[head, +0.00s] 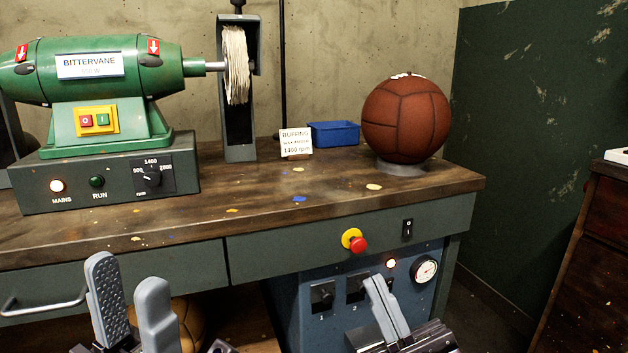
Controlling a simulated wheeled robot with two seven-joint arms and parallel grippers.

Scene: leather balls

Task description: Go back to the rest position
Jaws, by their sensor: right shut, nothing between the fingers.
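My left gripper (130,290) is at the lower left, in front of the bench drawer. Its two grey fingers point up and stand apart with nothing between them. My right gripper (384,308) is at the bottom, right of the middle, in front of the blue-grey control panel. Its fingers are together and empty. Both grippers are below the bench top (330,190) and touch nothing that I can see. A brown leather ball (407,118) sits on a grey ring at the right of the bench.
A green buffing machine (95,70) with a pale cloth wheel (235,65) stands on the bench. A blue tray (334,133) and a sign (296,142) are behind. A red stop button (358,244) sticks out of the front. A tan ball (188,325) is partly hidden under the bench.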

